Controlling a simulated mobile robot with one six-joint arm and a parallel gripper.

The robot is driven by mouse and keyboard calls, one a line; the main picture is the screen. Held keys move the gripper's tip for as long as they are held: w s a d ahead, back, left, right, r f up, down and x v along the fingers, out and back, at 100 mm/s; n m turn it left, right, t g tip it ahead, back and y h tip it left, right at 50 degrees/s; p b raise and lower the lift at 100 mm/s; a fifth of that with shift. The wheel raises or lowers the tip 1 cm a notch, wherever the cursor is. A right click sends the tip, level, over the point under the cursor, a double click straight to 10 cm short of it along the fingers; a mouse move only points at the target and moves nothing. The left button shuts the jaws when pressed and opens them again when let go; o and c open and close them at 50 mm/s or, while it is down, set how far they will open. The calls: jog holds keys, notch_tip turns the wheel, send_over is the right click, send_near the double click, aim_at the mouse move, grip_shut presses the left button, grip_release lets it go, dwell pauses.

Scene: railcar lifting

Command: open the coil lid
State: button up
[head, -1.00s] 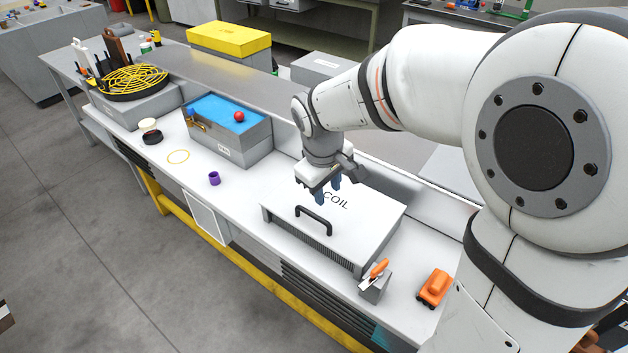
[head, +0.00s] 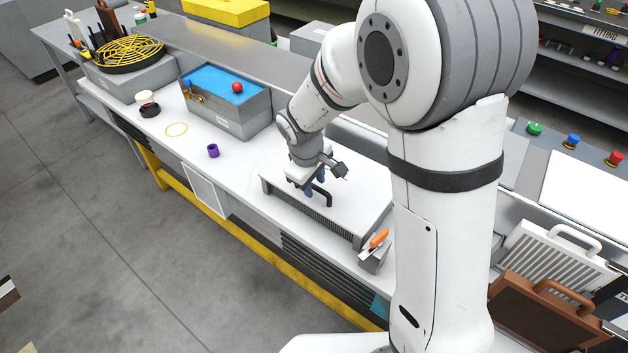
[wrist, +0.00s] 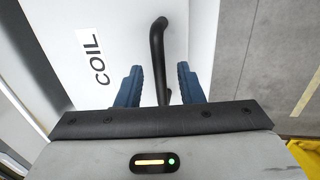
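The coil lid (head: 345,205) is a flat white panel lying closed on a grey box with finned sides on the bench. Its "COIL" label (wrist: 95,62) shows in the wrist view. The black bar handle (wrist: 158,48) stands on the lid near its front edge; it also shows in the head view (head: 326,197), partly hidden by my gripper. My gripper (wrist: 166,88) has blue fingers, spread open, with the near end of the handle between them in the wrist view. In the head view my gripper (head: 314,192) is right over the handle. I cannot tell whether the fingers touch it.
A small grey holder with an orange-handled tool (head: 375,247) stands at the lid's front right corner. A purple cup (head: 213,151) and a grey bin with a blue top (head: 225,118) stand to the left. The bench between cup and lid is clear.

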grip_shut()
dwell(0.3)
dwell(0.3)
